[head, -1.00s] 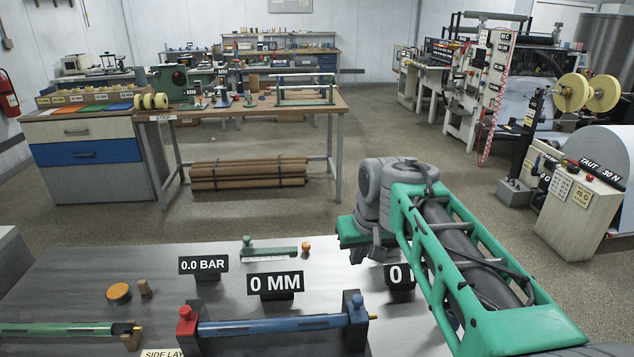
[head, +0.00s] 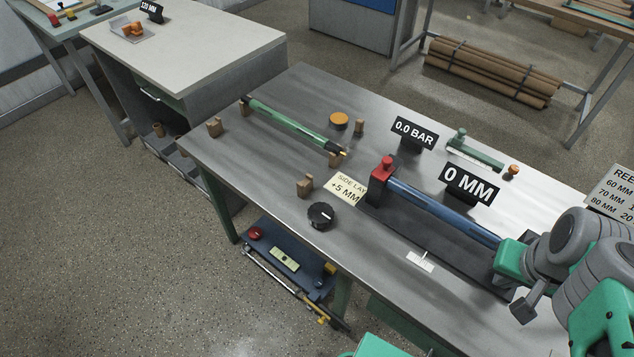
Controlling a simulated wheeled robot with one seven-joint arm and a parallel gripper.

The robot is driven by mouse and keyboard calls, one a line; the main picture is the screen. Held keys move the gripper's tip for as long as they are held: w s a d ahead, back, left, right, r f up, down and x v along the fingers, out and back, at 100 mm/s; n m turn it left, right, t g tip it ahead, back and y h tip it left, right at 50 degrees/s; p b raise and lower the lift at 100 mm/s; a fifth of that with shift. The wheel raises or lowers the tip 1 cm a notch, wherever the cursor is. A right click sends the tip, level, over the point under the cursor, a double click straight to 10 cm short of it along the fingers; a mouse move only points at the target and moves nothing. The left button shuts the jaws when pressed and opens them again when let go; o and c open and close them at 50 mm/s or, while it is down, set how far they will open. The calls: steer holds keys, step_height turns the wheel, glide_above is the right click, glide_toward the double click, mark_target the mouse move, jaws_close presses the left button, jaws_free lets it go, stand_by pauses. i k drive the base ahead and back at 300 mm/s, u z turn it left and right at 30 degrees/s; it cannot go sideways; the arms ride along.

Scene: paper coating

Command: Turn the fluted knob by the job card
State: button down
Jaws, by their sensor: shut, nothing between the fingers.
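The black fluted knob (head: 320,215) sits near the front edge of the steel table, with a pale pointer line on its top. The cream job card (head: 346,188), reading "SIDE LAY +5 MM", is just behind it, to the right. My gripper (head: 526,306) is at the right of the table, well away from the knob. It is shut, and its tips are partly hidden by my arm.
A blue bar with a red-capped end block (head: 382,177) lies between the knob and my gripper. Signs stand behind it, "0 MM" (head: 469,185) and "0.0 BAR" (head: 414,133). A green rod (head: 290,124) rests on wooden supports at the left.

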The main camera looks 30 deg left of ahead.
mark_target(320, 215)
steer(key=u, duration=1.2)
